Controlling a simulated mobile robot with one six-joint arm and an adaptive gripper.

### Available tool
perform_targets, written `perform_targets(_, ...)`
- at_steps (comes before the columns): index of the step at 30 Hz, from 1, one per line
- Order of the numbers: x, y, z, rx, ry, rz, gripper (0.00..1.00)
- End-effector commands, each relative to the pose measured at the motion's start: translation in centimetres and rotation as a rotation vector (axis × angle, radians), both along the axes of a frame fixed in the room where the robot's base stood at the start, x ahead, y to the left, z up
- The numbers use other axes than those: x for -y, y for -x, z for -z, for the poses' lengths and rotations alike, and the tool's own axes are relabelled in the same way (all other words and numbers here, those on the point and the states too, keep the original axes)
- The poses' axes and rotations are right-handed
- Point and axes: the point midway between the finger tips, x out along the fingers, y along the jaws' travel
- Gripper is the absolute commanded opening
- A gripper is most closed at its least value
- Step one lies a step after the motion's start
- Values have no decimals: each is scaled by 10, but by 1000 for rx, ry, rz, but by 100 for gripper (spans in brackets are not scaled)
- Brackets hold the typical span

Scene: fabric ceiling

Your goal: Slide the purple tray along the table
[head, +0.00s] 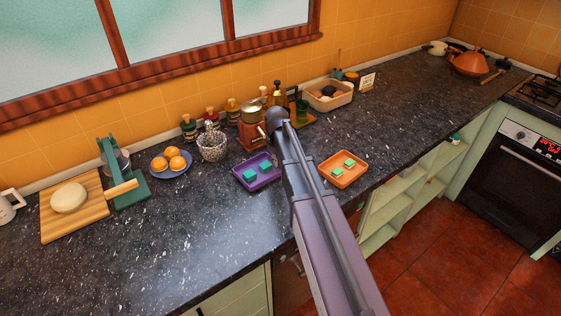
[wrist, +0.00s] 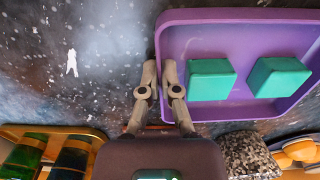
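The purple tray (head: 266,181) lies on the dark speckled worktop, just left of my arm in the head view. Two teal blocks stand in it; in the wrist view they are the left block (wrist: 211,80) and the right block (wrist: 279,77). The tray fills the upper right of the wrist view, with its floor (wrist: 215,38) bare above the blocks. My gripper (wrist: 160,72) has its fingers close together, one on each side of the tray's side wall, and looks shut on it. My arm hides the gripper's fingers in the head view.
An orange tray (head: 344,182) with green blocks lies right of my arm. Behind are a speckled pot (head: 212,148), a grinder (head: 251,130) and a basket (head: 329,103). A blue plate (head: 154,169) of oranges stands left. The front left worktop is clear.

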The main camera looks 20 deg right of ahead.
Motion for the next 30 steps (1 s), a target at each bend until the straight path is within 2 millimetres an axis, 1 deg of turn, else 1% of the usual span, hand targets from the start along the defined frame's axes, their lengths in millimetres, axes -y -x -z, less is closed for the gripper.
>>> perform_targets(11, 4, 0, 0, 0, 0, 7, 0)
perform_targets(12, 5, 0, 0, 0, 0, 7, 6)
perform_targets(14, 5, 0, 0, 0, 0, 8, 24)
perform_targets(15, 5, 0, 0, 0, 0, 8, 36)
perform_targets(16, 5, 0, 0, 0, 0, 8, 45)
perform_targets(17, 5, 0, 0, 0, 0, 8, 49)
perform_targets(30, 6, 0, 0, 0, 0, 9, 49)
